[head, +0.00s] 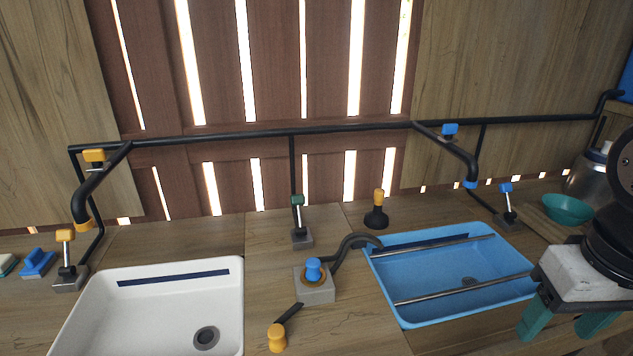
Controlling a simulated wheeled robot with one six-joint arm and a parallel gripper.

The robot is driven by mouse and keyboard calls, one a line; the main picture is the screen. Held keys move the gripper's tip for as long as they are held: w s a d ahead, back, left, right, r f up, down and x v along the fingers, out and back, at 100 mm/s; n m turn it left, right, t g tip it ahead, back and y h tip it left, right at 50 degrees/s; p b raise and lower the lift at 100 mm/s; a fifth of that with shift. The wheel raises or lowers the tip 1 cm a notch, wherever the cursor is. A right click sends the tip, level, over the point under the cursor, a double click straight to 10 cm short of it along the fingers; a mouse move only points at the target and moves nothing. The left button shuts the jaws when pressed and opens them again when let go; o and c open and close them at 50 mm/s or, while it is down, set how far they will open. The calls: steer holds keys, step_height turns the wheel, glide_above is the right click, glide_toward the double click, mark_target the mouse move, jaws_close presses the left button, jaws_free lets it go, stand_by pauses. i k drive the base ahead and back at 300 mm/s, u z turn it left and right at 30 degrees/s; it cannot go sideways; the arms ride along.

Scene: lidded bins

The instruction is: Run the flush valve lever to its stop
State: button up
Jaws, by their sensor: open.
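No label in the head view tells me which valve is the flush valve. A green-topped lever (298,218) stands upright on a grey block at the middle back of the counter. A yellow-topped lever (66,250) stands on a block left of the white basin, and a blue-topped lever (508,203) on one behind the blue basin. A grey block (315,290) with a blue knob and orange ring sits between the basins, beside a curved dark spout. My gripper (556,331), with teal fingers, is open and empty at the lower right, apart from all of these.
The white basin (150,275) is at left, the blue basin (450,262) with two bars at right. Dark pipes (240,139) run along the back wall.

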mark_target(298, 200)
steer(key=z, duration=0.2)
steer(key=k, duration=0.35)
steer(key=u, duration=1)
steer(key=i, duration=0.9)
steer(key=z, duration=0.35)
